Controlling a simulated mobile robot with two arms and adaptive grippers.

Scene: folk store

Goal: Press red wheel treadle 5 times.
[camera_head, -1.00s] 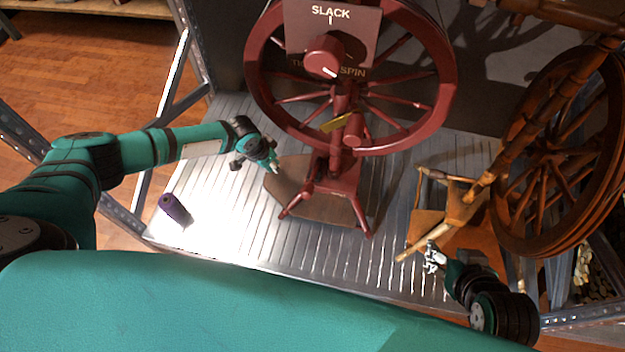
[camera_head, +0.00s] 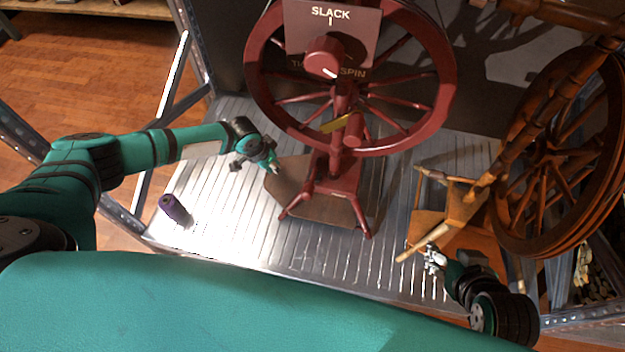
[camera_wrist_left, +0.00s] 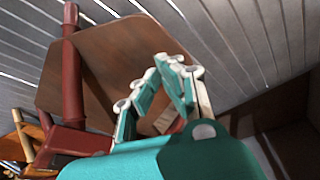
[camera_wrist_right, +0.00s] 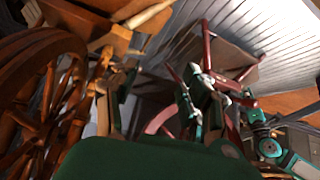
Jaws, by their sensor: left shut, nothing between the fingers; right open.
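The red spinning wheel (camera_head: 442,100) stands on the slatted metal shelf in the head view. Its brown treadle board (camera_head: 322,208) lies low between its legs; it also shows in the left wrist view (camera_wrist_left: 95,65). My left gripper (camera_head: 275,168) is shut and empty at the treadle's left edge. In the left wrist view its fingers (camera_wrist_left: 165,98) overlap the board; I cannot tell whether they touch it. My right gripper (camera_head: 430,258) is open beside the orange-brown wheel's base. In the right wrist view its fingers (camera_wrist_right: 215,95) point toward the red wheel's legs (camera_wrist_right: 207,45).
An orange-brown spinning wheel (camera_head: 508,225) stands at the right, close to my right gripper. A purple spool (camera_head: 174,208) lies on the shelf at the left. A panel marked SLACK and SPIN (camera_head: 365,30) with a red knob sits before the red wheel. Bare shelf (camera_head: 225,215) lies left of the treadle.

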